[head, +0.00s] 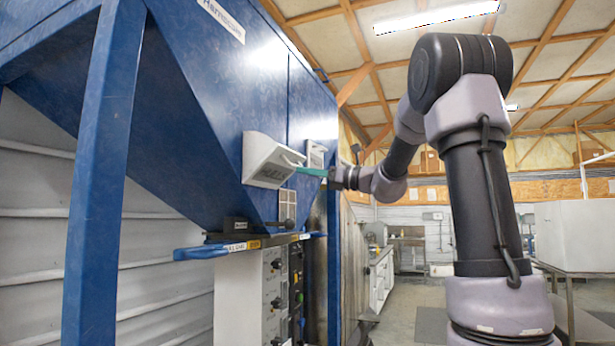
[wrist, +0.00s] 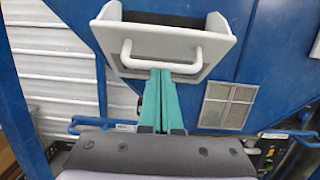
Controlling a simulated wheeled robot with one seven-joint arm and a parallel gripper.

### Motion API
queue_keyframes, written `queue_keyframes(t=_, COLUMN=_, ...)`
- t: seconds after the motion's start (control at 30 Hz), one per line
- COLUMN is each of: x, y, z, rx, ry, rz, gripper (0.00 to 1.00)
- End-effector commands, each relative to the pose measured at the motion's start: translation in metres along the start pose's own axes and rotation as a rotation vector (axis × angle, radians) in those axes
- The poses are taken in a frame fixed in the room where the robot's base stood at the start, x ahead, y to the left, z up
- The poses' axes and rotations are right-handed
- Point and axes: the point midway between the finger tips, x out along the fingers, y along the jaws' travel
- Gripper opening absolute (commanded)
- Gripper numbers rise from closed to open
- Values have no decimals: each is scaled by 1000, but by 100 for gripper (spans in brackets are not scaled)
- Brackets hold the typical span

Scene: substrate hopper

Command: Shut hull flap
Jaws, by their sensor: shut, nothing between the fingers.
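The hull flap (head: 270,162) is a pale grey, box-like flap with lettering on its front, on the sloped blue hopper wall in the head view. In the wrist view the flap (wrist: 205,58) tilts outward, with a dark gap at its top between its side walls. Its white bar handle (wrist: 160,62) crosses the front. My gripper (head: 299,169) has teal fingers, shut with nothing between them. In the wrist view the fingertips (wrist: 160,72) are at the handle's lower edge, against or just in front of the flap's face; I cannot tell if they touch.
A second, smaller pale housing (head: 316,154) sits to the right on the hopper (head: 215,90). A square grille (wrist: 228,104) is below right of the flap. A blue rail ledge (head: 240,246) juts out below, above a control cabinet (head: 245,300). The aisle beyond is open.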

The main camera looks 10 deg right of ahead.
Motion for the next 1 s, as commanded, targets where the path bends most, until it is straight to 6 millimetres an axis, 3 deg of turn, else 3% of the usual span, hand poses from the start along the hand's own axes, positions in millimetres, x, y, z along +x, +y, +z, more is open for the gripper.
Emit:
queue_keyframes(t=0.37, x=12, y=0, z=23, rx=-5, ry=149, rz=2, gripper=0)
queue_keyframes(t=0.7, x=45, y=-1, z=58, rx=-5, ry=456, rz=6, gripper=0)
queue_keyframes(t=1.0, x=74, y=-2, z=75, rx=4, ry=677, rz=7, gripper=0)
